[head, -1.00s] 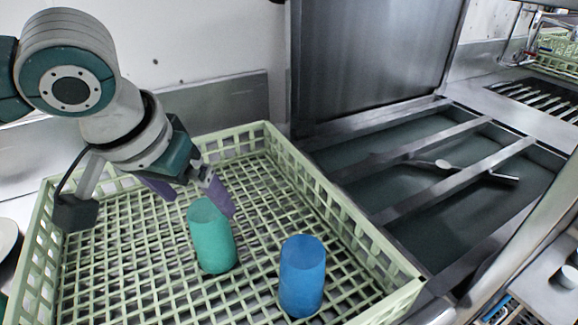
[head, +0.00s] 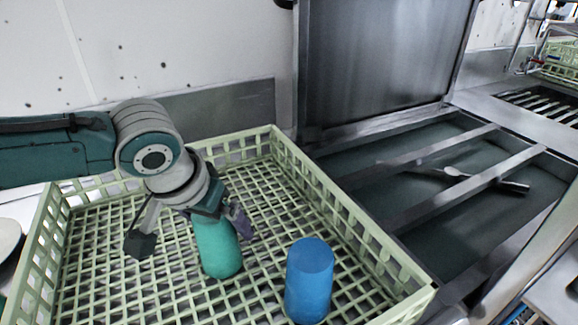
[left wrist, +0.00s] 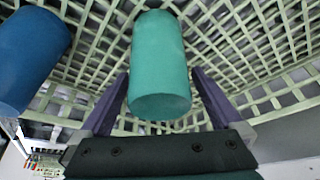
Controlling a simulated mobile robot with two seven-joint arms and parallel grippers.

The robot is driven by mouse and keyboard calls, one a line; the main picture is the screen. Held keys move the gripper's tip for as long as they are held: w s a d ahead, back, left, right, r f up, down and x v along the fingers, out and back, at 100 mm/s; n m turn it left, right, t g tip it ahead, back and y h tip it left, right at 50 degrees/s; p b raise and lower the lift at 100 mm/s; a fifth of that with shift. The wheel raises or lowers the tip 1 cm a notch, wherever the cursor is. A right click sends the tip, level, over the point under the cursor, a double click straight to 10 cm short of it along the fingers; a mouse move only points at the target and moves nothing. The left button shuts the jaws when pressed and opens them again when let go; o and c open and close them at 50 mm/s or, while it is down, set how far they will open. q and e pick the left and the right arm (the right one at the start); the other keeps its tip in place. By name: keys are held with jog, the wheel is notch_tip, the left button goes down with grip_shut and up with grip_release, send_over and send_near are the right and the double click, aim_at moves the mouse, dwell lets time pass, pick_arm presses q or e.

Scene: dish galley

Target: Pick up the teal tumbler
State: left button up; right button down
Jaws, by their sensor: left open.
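The teal tumbler (head: 219,250) stands in the pale green rack, partly hidden behind my left gripper in the head view. In the left wrist view the teal tumbler (left wrist: 159,68) lies between the two purple fingers of my left gripper (left wrist: 160,92). The fingers are apart, with a gap showing on each side of the tumbler. In the head view my left gripper (head: 222,220) is low over the tumbler, and one finger shows at its right side. My right gripper is not in view.
A blue tumbler (head: 309,282) stands in the rack to the right of the teal one, also seen in the left wrist view (left wrist: 30,60). The green rack (head: 352,212) has raised lattice walls. A metal basin with crossbars (head: 440,185) lies to the right.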

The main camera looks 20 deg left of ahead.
pick_arm(q)
jog(key=c, duration=1.3)
jog(key=shift+r, duration=0.1)
